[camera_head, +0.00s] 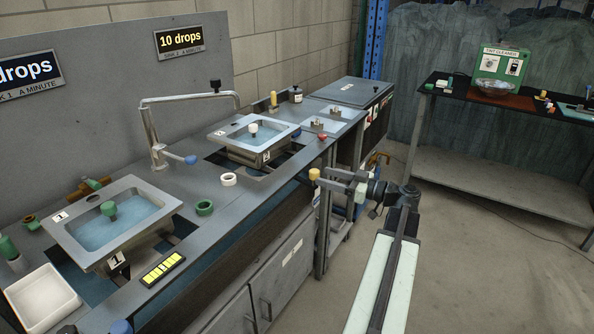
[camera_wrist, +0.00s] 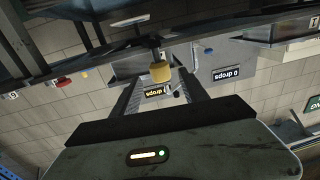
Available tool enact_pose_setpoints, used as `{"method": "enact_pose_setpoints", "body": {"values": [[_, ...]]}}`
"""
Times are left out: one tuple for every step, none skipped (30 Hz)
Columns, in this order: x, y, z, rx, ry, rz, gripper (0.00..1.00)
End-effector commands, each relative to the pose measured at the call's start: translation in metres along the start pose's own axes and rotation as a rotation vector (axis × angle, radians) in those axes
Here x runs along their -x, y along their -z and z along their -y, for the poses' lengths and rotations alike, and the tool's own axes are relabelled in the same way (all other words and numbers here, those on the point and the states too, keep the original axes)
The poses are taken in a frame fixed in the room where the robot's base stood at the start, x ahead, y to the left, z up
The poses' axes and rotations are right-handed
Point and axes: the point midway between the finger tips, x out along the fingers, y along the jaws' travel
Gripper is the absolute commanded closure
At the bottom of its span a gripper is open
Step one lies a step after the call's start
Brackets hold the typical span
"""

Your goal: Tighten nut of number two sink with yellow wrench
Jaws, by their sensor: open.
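The number two sink (camera_head: 285,123) is a pale square basin of blue water with a white-topped plug, set in the counter mid-picture. Its underside and nut are hidden in the head view. My gripper (camera_head: 328,179) is open at this cap. In the upside-down wrist view, the yellow cap (camera_wrist: 161,72) appears between my open fingers (camera_wrist: 163,88); contact is unclear.
Number one sink (camera_head: 128,229) stands at the front left, with a faucet (camera_head: 156,140) between the sinks. A white ring (camera_head: 228,179) and green ring (camera_head: 204,207) lie on the counter. A side table (camera_head: 452,92) stands at right, with open floor before it.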

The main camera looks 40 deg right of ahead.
Motion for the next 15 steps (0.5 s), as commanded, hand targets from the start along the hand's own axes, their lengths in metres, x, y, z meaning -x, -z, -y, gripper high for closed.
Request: {"method": "enact_pose_setpoints", "body": {"values": [[0.000, 0.000, 0.000, 0.000, 0.000, -0.001, 0.48], [-0.001, 0.000, 0.000, 0.000, 0.002, 0.000, 0.48], [-0.004, 0.000, 0.001, 0.000, 0.003, 0.000, 0.48], [-0.007, 0.000, 0.001, 0.000, 0.005, 0.000, 0.48], [-0.011, 0.000, 0.001, 0.000, 0.006, 0.000, 0.48], [-0.017, 0.000, 0.002, 0.000, 0.009, 0.000, 0.48], [-0.023, 0.000, 0.003, 0.000, 0.010, 0.000, 0.48], [-0.029, 0.000, 0.003, 0.000, 0.011, 0.000, 0.48], [-0.038, 0.000, 0.003, 0.000, 0.012, 0.000, 0.48], [-0.044, 0.000, 0.004, -0.001, 0.013, 0.000, 0.48], [-0.050, 0.000, 0.003, -0.001, 0.012, 0.000, 0.48], [-0.058, 0.000, 0.004, -0.001, 0.013, 0.000, 0.48], [-0.063, 0.000, 0.004, -0.001, 0.014, 0.000, 0.48], [-0.068, 0.000, 0.004, -0.001, 0.013, 0.000, 0.48], [-0.073, 0.000, 0.004, -0.001, 0.013, 0.000, 0.48]]}}
